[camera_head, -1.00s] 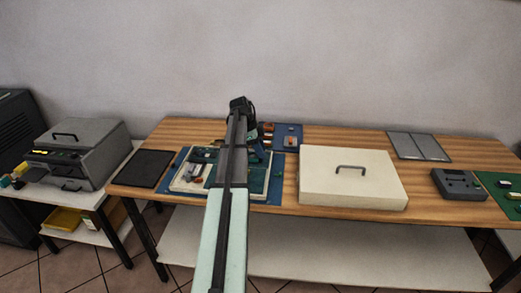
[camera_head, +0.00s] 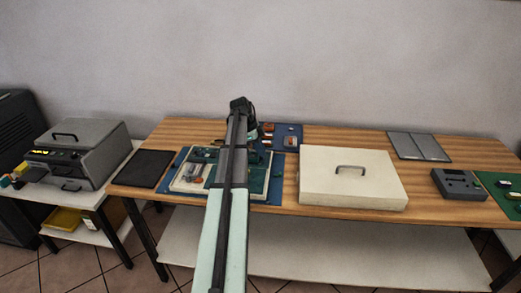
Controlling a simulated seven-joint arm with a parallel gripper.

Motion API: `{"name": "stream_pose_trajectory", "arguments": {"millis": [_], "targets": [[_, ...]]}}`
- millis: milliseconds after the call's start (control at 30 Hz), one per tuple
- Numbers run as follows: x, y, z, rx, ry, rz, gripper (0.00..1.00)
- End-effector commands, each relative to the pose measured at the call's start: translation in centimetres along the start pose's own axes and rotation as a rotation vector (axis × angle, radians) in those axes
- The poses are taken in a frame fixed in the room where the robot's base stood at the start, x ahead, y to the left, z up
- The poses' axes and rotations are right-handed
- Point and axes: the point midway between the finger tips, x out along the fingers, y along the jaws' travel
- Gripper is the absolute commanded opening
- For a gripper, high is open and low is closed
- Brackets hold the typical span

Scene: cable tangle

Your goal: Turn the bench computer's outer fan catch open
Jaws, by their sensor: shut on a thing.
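The bench computer (camera_head: 182,184) lies open on a blue mat (camera_head: 274,196) at the left part of the wooden bench, with a pale frame and green boards inside. My arm reaches across it from the front and hides its middle. My gripper (camera_head: 257,157) is down at the computer's right rear part, mostly hidden by my arm and small in view. It is shut on a small part there, at the outer fan catch. The catch itself is too small and covered to make out, so its angle cannot be told.
A white case with a handle (camera_head: 352,180) stands close on the right. A blue tray with small parts (camera_head: 290,138) lies behind. A black pad (camera_head: 147,168) lies to the left. Grey panels (camera_head: 418,146) and a grey device (camera_head: 460,184) lie farther right.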

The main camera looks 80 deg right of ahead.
Motion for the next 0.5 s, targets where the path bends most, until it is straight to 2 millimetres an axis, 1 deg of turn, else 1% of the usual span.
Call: {"name": "stream_pose_trajectory", "arguments": {"millis": [267,500], "targets": [[-0.01,0.20,0.00,-0.059,0.000,-0.025,0.00],[0.00,0.47,-0.03,-0.215,-0.001,-0.089,0.00]]}}
